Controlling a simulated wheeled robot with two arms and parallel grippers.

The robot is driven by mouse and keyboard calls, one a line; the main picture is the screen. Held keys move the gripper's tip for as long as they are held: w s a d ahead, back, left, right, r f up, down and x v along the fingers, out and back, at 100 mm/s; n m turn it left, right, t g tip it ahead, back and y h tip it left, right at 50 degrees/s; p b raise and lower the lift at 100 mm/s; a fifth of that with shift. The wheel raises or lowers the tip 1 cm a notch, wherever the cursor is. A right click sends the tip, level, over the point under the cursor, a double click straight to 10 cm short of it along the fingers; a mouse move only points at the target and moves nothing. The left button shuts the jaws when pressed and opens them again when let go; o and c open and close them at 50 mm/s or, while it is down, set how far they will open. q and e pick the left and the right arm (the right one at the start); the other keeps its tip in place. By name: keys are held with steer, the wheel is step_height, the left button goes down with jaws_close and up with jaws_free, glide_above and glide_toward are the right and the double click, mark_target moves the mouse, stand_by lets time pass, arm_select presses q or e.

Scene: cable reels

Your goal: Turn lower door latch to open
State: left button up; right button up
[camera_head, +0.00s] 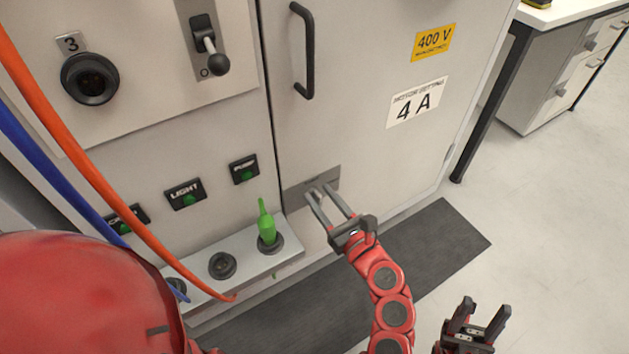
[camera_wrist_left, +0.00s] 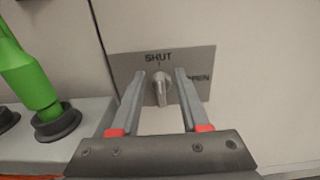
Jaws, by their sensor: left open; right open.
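The lower door latch (camera_wrist_left: 161,88) is a small metal knob on a grey plate (camera_wrist_left: 199,62) marked SHUT at the top and OPEN at the right. In the left wrist view the knob stands upright, toward SHUT. My left gripper (camera_wrist_left: 160,75) is open, with one finger on each side of the knob and gaps visible. In the head view the left gripper (camera_head: 322,190) reaches the plate (camera_head: 298,192), and its fingers largely hide the knob. The cabinet door (camera_head: 360,130) looks closed. My right gripper (camera_head: 483,318) is open and empty above the floor at lower right.
A green plug (camera_head: 266,222) stands in a socket on the ledge left of the latch. A black door handle (camera_head: 309,50) is higher up. Orange and blue cables hang at left. A dark mat (camera_head: 440,235) lies below; floor at right is clear.

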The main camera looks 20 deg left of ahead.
arm_select(q)
steer(key=shift+a, duration=0.1)
jaws_close()
